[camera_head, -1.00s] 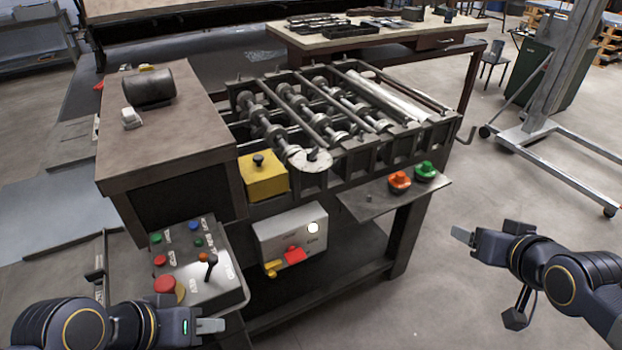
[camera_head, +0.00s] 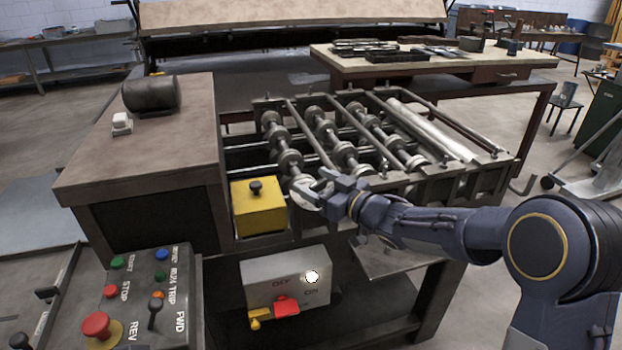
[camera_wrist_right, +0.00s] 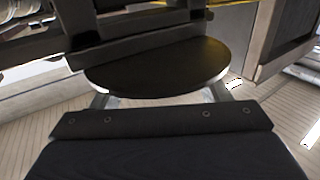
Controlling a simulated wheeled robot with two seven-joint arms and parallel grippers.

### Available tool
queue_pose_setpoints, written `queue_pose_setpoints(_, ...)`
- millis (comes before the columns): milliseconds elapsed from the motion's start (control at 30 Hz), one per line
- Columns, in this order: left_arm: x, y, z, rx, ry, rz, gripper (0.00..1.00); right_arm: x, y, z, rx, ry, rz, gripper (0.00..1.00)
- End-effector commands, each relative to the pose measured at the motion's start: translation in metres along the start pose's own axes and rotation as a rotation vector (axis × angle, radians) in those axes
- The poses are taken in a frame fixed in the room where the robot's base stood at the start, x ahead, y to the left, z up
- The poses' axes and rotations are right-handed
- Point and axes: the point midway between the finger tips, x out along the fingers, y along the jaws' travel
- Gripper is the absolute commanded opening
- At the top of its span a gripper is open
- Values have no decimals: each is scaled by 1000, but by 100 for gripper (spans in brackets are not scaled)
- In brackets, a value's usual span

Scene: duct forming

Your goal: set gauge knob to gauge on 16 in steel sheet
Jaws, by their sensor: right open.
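A pale round dial (camera_head: 303,194) sits at the front end of the roller machine (camera_head: 345,140), partly hidden by my right gripper. My right gripper (camera_head: 318,188) is open at the dial, with its arm coming in from the right. In the right wrist view, a dark rounded disc (camera_wrist_right: 158,70) lies just ahead of my right gripper (camera_wrist_right: 160,97), whose fingers show on either side; contact is unclear. Dial markings are unreadable. My left gripper is not in view.
A control panel (camera_head: 185,318) with buttons and a lever stands at front left. A grey switch box (camera_head: 265,278) hangs below the yellow box. A brown cabinet top (camera_head: 150,165) is at left. A bench (camera_head: 440,63) with dark tools stands behind.

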Motion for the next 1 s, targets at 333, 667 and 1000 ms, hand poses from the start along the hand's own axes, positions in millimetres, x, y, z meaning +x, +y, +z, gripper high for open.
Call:
queue_pose_setpoints(333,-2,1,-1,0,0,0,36,18,0,0,1,-1,2,69)
queue_pose_setpoints(667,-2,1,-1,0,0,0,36,18,1,0,0,-1,2,43)
queue_pose_setpoints(1000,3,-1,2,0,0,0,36,18,0,2,0,0,13,24)
